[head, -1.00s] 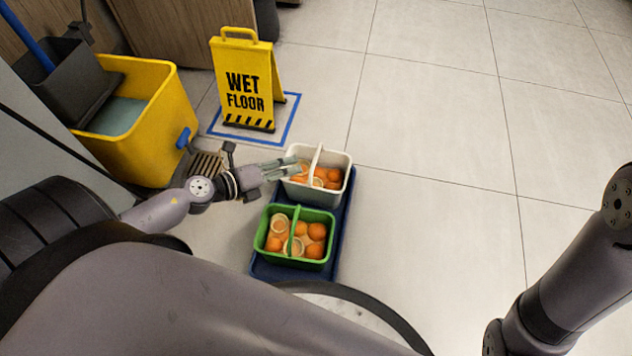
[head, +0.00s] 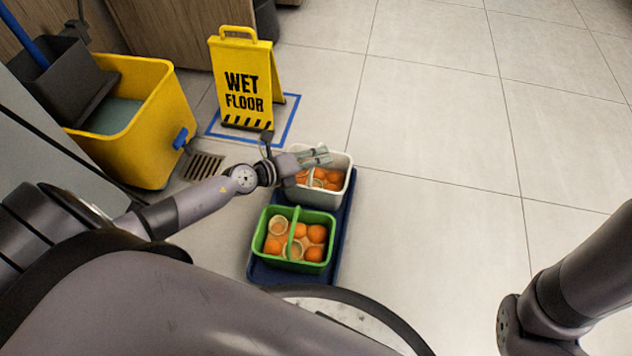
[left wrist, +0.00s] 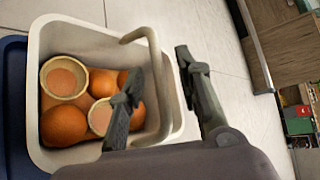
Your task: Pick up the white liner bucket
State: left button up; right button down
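The white liner bucket (head: 318,201) stands upright on the far end of a dark blue tray (head: 343,222). It holds several oranges and cups. My left gripper (head: 320,155) is over the bucket's upper part and hides most of its handle in the head view. In the left wrist view the bucket (left wrist: 35,85) fills the left half, with its pale arched handle (left wrist: 162,85) raised. The fingers of my left gripper (left wrist: 157,63) are apart, one on each side of the handle, and not closed on it. My right gripper is out of view.
A green basket (head: 290,265) with oranges and cups stands on the tray's near end. A yellow wet floor sign (head: 243,80) stands behind the bucket. A yellow mop bucket (head: 150,135) is at left. The tiled floor at right is clear.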

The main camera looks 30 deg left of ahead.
pick_arm(q)
jog(key=shift+c, duration=0.3)
grip_shut()
dwell(0.8)
